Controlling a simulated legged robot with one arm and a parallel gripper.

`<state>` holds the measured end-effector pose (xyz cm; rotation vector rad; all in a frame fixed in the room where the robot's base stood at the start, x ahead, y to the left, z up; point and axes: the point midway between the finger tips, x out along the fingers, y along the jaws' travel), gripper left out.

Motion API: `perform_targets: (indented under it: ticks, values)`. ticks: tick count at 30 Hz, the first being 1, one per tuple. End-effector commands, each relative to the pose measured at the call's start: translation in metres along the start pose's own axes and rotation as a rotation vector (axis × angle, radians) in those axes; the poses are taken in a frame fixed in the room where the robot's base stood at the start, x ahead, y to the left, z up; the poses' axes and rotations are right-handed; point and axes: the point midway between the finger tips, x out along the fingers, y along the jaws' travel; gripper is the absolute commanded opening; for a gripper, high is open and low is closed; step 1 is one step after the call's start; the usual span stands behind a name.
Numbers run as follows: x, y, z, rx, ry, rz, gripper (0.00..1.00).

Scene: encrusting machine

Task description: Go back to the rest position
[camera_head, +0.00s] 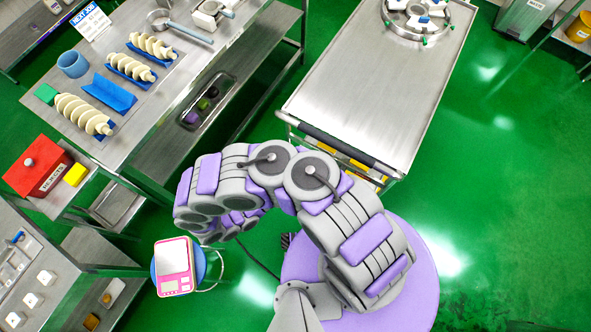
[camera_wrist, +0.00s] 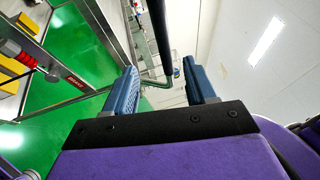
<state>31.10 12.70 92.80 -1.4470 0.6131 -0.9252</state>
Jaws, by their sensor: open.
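My gripper (camera_wrist: 163,90) shows in the wrist view with its two blue fingers apart and nothing between them. Beyond the fingers are a dark vertical post, a pale wall and a ceiling light. In the head view my purple and grey arm is folded above my round base, bending toward the left. The gripper itself is hidden behind the arm links in the head view.
A steel table (camera_head: 150,118) at the left holds several cream screws in blue holders. A steel cart (camera_head: 365,95) stands ahead. A pink scale (camera_head: 174,267) rests on a stool beside my arm. Green floor (camera_head: 510,180) is clear at the right.

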Motion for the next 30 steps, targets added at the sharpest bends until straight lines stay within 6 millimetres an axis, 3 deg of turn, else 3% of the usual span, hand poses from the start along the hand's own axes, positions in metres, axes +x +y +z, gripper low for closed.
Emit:
perform_targets:
  ticks: [14,23,30]
  values:
    - [0.006,-0.004,0.004,0.025,0.021,-0.006,0.56]
    - [0.069,-0.052,0.025,0.287,0.252,-0.075,0.56]
    - [0.119,-0.097,0.020,0.536,0.482,-0.146,0.56]
